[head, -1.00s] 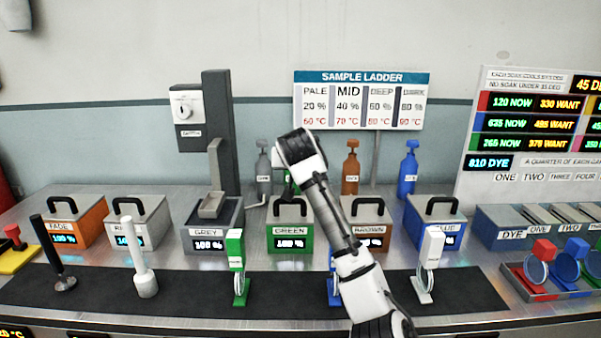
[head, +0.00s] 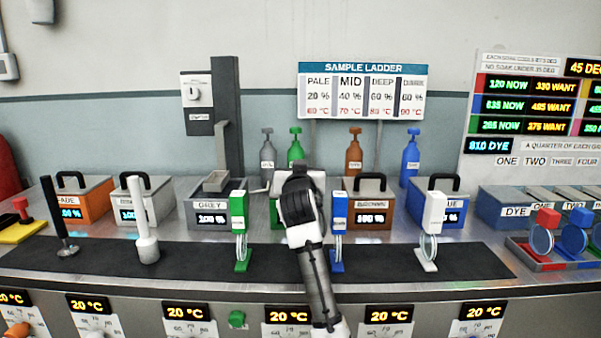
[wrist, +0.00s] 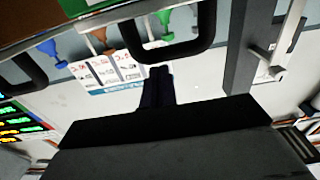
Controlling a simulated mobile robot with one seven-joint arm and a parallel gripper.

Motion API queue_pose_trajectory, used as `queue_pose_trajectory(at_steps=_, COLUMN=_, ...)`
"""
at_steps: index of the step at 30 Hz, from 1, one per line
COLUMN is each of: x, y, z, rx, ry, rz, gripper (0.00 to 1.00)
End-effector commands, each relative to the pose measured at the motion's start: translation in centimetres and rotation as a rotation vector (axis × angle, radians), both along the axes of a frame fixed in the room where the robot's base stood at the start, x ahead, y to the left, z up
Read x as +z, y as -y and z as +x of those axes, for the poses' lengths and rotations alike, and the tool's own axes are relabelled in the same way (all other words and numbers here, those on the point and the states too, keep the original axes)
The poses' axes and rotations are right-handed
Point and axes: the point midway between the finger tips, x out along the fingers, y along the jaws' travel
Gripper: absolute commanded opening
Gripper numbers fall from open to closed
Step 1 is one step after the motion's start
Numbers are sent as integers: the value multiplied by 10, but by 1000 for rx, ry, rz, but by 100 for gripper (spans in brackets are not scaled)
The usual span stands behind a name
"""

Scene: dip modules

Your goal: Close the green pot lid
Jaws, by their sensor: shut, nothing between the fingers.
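The green pot (head: 275,215) stands between the grey and brown pots in the head view. My arm covers most of it, so only a green sliver of its front shows. In the wrist view, which is upside down, a black handle (wrist: 205,35) in line with the green bottle appears to be the green pot's. Whether its lid sits flush is hidden. My gripper (wrist: 157,85) is shut and empty, with its dark fingers together near that handle. I cannot tell whether they touch it. In the head view the fingertips are hidden behind my wrist.
The grey pot (head: 205,217) and the brown pot (head: 369,215) flank the green pot closely. A green-topped tool (head: 239,212) and a blue-topped tool (head: 338,212) stand in front on the dark mat (head: 190,262). Several bottles and the sample sign (head: 362,95) are behind.

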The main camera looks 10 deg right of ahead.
Motion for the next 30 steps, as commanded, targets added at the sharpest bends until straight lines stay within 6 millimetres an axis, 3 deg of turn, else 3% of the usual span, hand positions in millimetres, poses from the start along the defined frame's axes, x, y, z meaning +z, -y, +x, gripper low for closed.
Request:
queue_pose_trajectory(at_steps=23, x=-12, y=0, z=-1, rx=1, ry=-7, rz=2, gripper=0)
queue_pose_trajectory(at_steps=30, x=3, y=0, z=1, rx=1, ry=-6, rz=2, gripper=0)
